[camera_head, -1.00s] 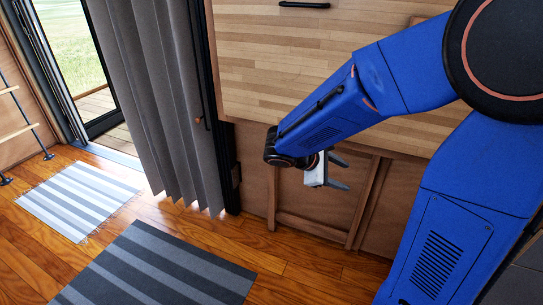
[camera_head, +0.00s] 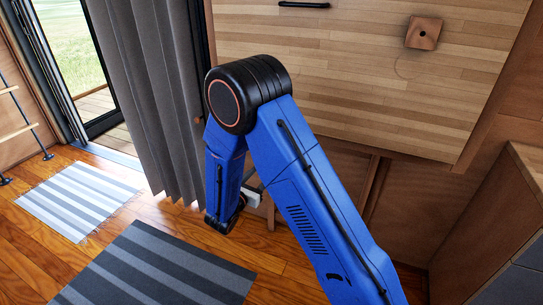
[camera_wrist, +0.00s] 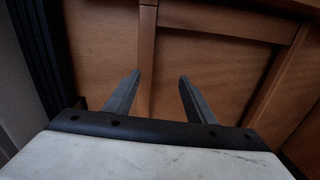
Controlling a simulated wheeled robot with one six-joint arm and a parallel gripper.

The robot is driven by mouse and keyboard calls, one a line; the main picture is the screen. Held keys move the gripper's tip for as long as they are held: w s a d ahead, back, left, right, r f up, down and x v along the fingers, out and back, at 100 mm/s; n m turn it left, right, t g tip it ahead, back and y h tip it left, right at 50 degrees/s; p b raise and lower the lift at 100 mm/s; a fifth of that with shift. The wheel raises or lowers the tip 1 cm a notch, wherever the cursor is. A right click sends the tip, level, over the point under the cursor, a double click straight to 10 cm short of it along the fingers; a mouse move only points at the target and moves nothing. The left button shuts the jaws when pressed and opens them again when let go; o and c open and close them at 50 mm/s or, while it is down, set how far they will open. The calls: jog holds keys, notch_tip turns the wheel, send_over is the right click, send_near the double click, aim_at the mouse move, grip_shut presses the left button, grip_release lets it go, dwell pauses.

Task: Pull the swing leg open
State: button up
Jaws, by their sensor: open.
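The swing leg appears to be the brown wooden frame under the tabletop. In the wrist view one upright post of the frame (camera_wrist: 147,55) stands in the picture between my two fingers, nearer the left one. A top rail and a slanted-looking second post also show. My gripper (camera_wrist: 158,76) is open and empty, facing the frame. I cannot tell how far the post is from the fingertips. In the head view my gripper is mostly hidden.
A light wood tabletop (camera_head: 360,90) is above the frame, with a small wooden block (camera_head: 424,33) on it. A grey curtain (camera_head: 140,90) hangs to the left. A cabinet (camera_head: 490,230) stands at right. Striped rugs (camera_head: 150,265) lie on the open floor.

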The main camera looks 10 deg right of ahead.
jog(key=w+d+f, duration=0.1)
jog(key=w+d, duration=0.3)
jog(key=w, duration=0.3)
jog(key=w+d+f+n+t, duration=0.1)
jog(key=w+d, duration=0.2)
jog(key=w, duration=0.4)
jog(key=shift+w+d+y, duration=0.35)
jog(key=shift+w+y, duration=0.05)
grip_shut()
jog(key=shift+s+a, duration=0.1)
